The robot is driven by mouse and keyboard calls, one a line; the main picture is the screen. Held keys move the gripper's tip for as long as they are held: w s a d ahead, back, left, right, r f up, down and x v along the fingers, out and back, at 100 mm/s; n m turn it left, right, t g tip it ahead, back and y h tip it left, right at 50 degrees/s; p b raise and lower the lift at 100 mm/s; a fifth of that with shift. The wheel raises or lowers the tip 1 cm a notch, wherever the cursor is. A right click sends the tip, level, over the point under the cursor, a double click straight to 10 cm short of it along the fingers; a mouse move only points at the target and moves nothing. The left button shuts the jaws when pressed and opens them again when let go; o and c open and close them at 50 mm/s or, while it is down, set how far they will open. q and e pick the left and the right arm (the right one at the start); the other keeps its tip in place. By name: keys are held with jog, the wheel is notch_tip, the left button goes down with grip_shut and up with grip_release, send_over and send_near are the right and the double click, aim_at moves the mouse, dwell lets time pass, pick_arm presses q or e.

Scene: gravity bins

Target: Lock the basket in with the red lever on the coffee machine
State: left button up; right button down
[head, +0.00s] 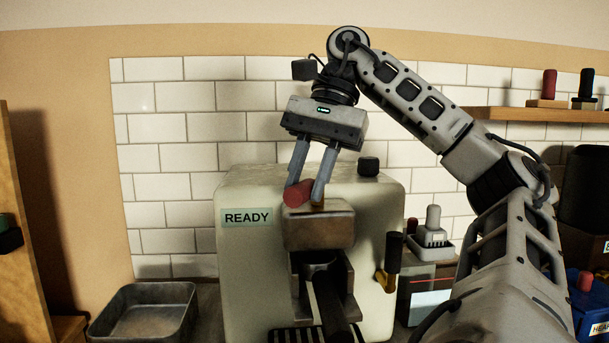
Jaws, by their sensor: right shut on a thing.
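The cream coffee machine (246,268) stands in the middle with a READY label (247,217) on its front. A red lever (298,193) sits on top of its brown group head (319,227). My right gripper (304,194) reaches down from above and is shut on the red lever, one finger on each side. Below the group head, the basket (318,265) shows only in part, with a dark handle (331,312) pointing toward me and down. Whether the basket is locked cannot be told. My left gripper is not in view.
A black-handled brass piece (391,262) is on the machine's right side, and a black knob (369,166) is on its top. An empty metal tray (145,311) lies to the left. A wooden shelf (540,114) and my right arm occupy the right side.

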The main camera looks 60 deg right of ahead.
jog(key=shift+r, duration=0.2)
jog(key=c, duration=1.2)
grip_release()
jog(key=shift+s+f, duration=0.1)
jog(key=shift+o, duration=0.2)
